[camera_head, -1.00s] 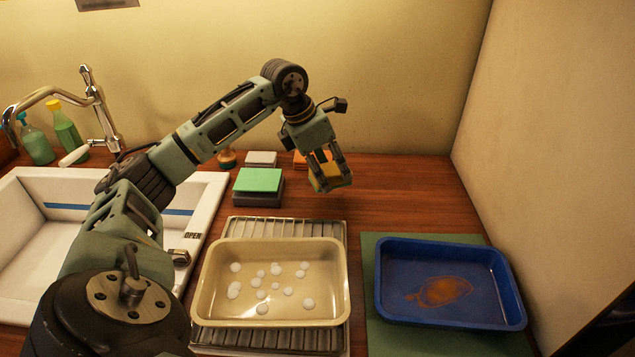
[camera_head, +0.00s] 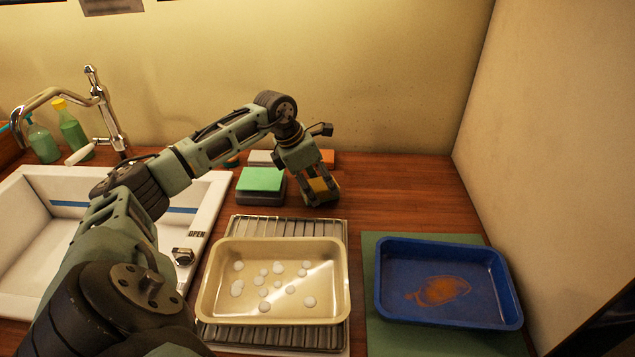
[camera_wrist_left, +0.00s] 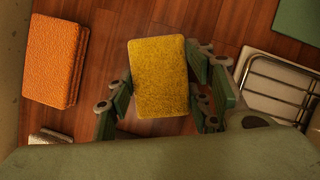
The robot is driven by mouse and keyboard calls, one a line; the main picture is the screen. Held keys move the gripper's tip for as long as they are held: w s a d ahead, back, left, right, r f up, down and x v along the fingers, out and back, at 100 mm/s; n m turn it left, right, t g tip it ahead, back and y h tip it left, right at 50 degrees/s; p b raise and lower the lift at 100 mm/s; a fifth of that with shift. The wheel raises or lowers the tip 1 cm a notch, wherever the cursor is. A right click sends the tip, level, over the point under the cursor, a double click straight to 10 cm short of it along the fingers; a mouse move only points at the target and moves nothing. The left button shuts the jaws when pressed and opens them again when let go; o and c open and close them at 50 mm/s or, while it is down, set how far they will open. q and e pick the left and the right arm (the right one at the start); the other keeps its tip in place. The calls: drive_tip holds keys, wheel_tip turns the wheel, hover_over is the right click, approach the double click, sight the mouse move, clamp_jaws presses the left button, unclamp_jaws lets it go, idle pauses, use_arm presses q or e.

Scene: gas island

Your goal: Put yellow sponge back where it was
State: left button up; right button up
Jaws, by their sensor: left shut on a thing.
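The yellow sponge (camera_wrist_left: 160,76) is between the fingers of my left gripper (camera_wrist_left: 163,95), which is shut on it, in the left wrist view. In the head view the yellow sponge (camera_head: 319,186) is partly hidden by the fingers of my left gripper (camera_head: 322,192). It is low at the counter, right of the green sponge; I cannot tell whether it touches the wood. My right gripper is not in view.
An orange sponge stack (camera_wrist_left: 55,60) lies left of the gripper in the wrist view. A green sponge (camera_head: 261,179) lies on a dark one. A beige tray (camera_head: 272,319) stands on a rack, a blue tray (camera_head: 450,322) on a green mat. The counter right of the gripper is clear.

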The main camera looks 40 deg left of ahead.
use_arm(q)
drive_tip(key=o, duration=1.1)
drive_tip(key=shift+f, duration=0.1)
drive_tip(key=shift+r, duration=0.2)
drive_tip(key=b+v, duration=0.1)
drive_tip(key=v, duration=1.1)
drive_tip(key=shift+f, duration=0.1)
